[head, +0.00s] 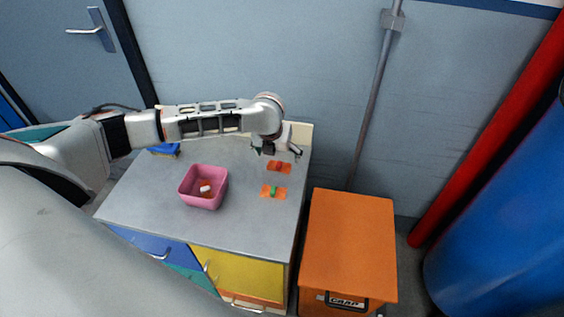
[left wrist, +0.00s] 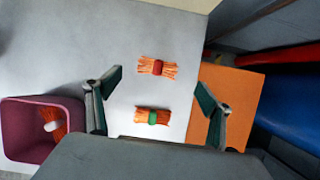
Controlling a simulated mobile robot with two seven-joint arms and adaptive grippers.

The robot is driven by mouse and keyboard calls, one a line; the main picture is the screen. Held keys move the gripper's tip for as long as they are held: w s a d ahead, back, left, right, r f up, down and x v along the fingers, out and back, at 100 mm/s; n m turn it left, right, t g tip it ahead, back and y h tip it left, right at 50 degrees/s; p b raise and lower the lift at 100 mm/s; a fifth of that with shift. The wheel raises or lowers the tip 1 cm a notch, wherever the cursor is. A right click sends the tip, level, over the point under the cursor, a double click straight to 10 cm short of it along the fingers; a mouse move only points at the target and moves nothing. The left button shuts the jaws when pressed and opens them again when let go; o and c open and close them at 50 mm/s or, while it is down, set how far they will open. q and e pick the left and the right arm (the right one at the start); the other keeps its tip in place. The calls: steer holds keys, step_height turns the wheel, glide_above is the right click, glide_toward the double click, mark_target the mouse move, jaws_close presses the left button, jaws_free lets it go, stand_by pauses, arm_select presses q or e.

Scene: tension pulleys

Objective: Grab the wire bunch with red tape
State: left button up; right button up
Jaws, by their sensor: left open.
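The orange wire bunch with red tape (head: 279,167) lies on the grey tabletop near its right edge. It also shows in the left wrist view (left wrist: 157,68), at the upper middle, just beyond the line between my fingertips. My left gripper (head: 277,151) is above the table, close to this bunch and apart from it. My right gripper is not in view.
A green-taped wire bunch (head: 273,192) lies just in front of the red-taped one. A pink bin (head: 188,193) to the left holds a white-taped bunch (left wrist: 52,126). An orange case (head: 348,240) stands right of the table. A blue object (head: 165,150) is at the back left.

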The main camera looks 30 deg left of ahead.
mark_target(279, 163)
arm_select(q)
steer(key=x, duration=0.3)
steer(key=b+x, duration=0.1)
steer(key=x, duration=0.3)
steer(key=shift+s+a+f, duration=0.1)
steer(key=shift+a+f, duration=0.05)
steer(key=shift+f, duration=0.15)
steer(key=shift+c, duration=0.5)
steer(key=c, duration=1.1)
